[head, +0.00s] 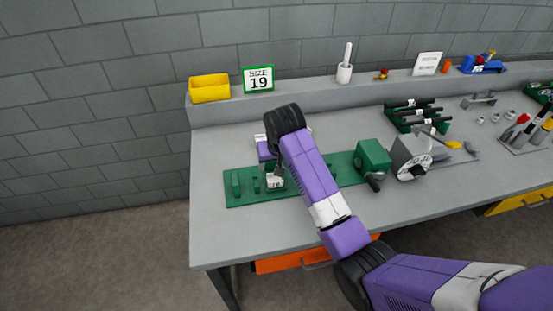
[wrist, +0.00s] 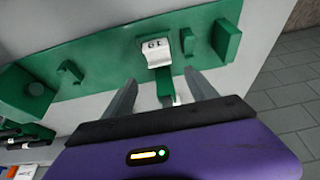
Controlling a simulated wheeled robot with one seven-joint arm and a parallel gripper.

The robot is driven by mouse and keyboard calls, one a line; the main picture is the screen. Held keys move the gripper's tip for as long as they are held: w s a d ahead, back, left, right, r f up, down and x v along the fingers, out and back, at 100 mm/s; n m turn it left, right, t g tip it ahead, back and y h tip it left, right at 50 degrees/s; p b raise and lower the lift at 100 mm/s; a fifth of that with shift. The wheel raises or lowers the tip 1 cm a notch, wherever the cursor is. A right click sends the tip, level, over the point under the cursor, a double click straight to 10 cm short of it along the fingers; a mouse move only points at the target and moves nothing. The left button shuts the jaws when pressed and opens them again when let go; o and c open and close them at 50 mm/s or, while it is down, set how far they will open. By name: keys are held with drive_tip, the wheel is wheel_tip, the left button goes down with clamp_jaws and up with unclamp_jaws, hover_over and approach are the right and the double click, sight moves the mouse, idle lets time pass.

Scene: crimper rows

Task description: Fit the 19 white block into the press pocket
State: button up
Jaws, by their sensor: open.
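A white block (head: 275,182) marked 19 stands on the left part of a long green board (head: 240,198) on the bench. In the wrist view the same white block (wrist: 157,50) shows its number upside down, just beyond my fingertips. My gripper (wrist: 160,88) is open and empty, with one finger toward each side of the block and clear of it. In the head view my gripper (head: 279,166) is just above and behind the block. I cannot tell which green fixture is the press pocket. My arm hides the board's middle.
Green posts (wrist: 192,52) stand close beside the block, with a taller green piece (wrist: 226,40) farther out. A green box-shaped fixture (head: 373,157) and a grey machine (head: 410,158) stand to the right. The bench's front left is clear.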

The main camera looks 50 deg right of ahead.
drive_tip(key=s+a+f+t, duration=0.1)
drive_tip(key=s+a+f, duration=0.1)
drive_tip(key=a, duration=0.2)
drive_tip(key=s+a+f+n+t, duration=0.1)
drive_tip(key=s+a+f, duration=0.1)
drive_tip(key=a, duration=0.2)
drive_tip(key=s+a+f+t, duration=0.1)
drive_tip(key=s+a+f, duration=0.1)
drive_tip(key=s+a, duration=0.1)
drive_tip(key=shift+s+a+f+n+y, duration=0.1)
drive_tip(key=shift+a+f+n+y, duration=0.3)
drive_tip(key=shift+a, duration=0.05)
drive_tip(key=s+a+r+n+t, duration=0.1)
drive_tip(key=s+a+r+t, duration=0.3)
drive_tip(key=s, duration=0.6)
drive_tip(key=s+a+f+n+t, duration=0.1)
drive_tip(key=s+a+n, duration=0.1)
drive_tip(key=s+a, duration=0.6)
drive_tip(key=s+r+n+t+y, duration=0.1)
drive_tip(key=s+r+n+t, duration=0.1)
drive_tip(key=s+r, duration=1)
drive_tip(key=shift+s+d+r+t+y, duration=0.2)
drive_tip(key=shift+d+r+t+y, duration=0.15)
drive_tip(key=shift+r+t, duration=0.4)
drive_tip(key=shift+r+g, duration=0.1)
drive_tip(key=shift+g, duration=0.15)
